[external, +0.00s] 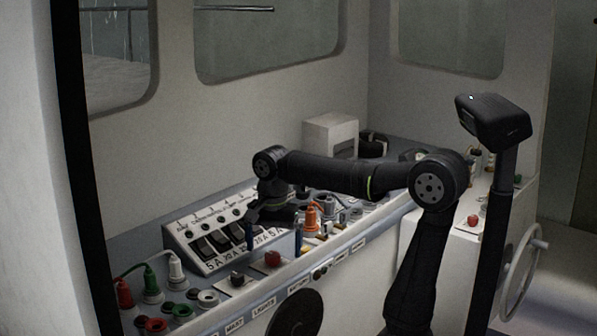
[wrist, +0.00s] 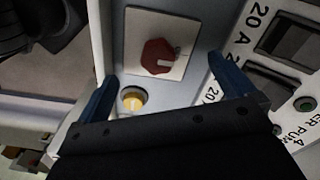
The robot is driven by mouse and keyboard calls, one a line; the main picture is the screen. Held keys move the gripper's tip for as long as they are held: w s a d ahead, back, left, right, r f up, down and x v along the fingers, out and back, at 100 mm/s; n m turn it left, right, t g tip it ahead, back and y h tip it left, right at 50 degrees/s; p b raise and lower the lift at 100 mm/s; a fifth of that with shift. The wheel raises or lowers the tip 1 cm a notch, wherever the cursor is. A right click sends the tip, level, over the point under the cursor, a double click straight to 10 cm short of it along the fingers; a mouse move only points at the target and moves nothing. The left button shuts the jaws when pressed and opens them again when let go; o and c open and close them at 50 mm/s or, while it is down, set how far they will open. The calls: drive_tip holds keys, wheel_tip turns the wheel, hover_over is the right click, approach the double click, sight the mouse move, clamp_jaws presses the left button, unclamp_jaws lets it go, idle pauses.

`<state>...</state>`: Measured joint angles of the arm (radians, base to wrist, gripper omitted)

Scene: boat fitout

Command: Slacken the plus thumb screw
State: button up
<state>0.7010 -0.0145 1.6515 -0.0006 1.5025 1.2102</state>
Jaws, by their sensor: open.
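I cannot tell for sure which part is the plus thumb screw, as no plus sign is readable. A red faceted knob (wrist: 158,57) with a pale mark sits on a white plate between my fingers in the wrist view. It appears to be the red knob (external: 272,258) on the console ledge in the external view. My gripper (external: 275,238) has its blue fingers apart above that ledge. In the wrist view my gripper (wrist: 162,67) is open and empty, one finger on each side of the knob, with no visible contact.
A sloped switch panel (external: 188,237) with ampere labels stands just behind the gripper. A yellow round part (wrist: 132,99) lies near the left finger. Green (external: 151,286) and white (external: 176,268) plugs stand at left; an orange part (external: 311,217) stands at right. The ledge is crowded.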

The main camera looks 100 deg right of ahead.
drive_tip(key=shift+a+f, duration=0.15)
drive_tip(key=shift+f, duration=0.05)
